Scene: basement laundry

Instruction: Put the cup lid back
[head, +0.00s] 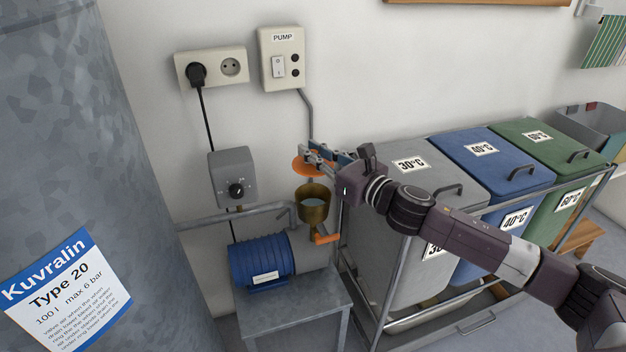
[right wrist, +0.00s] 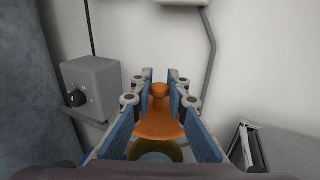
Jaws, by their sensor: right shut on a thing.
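Below the lid, part of the cup's rim (right wrist: 155,152) shows in the right wrist view. My left gripper is not in view.
The blue pump motor (head: 262,260) sits on a grey stand (head: 292,297). A grey control box (head: 232,178) hangs on the wall at left. Lidded laundry bins (head: 400,240) stand to the right, under my right arm.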

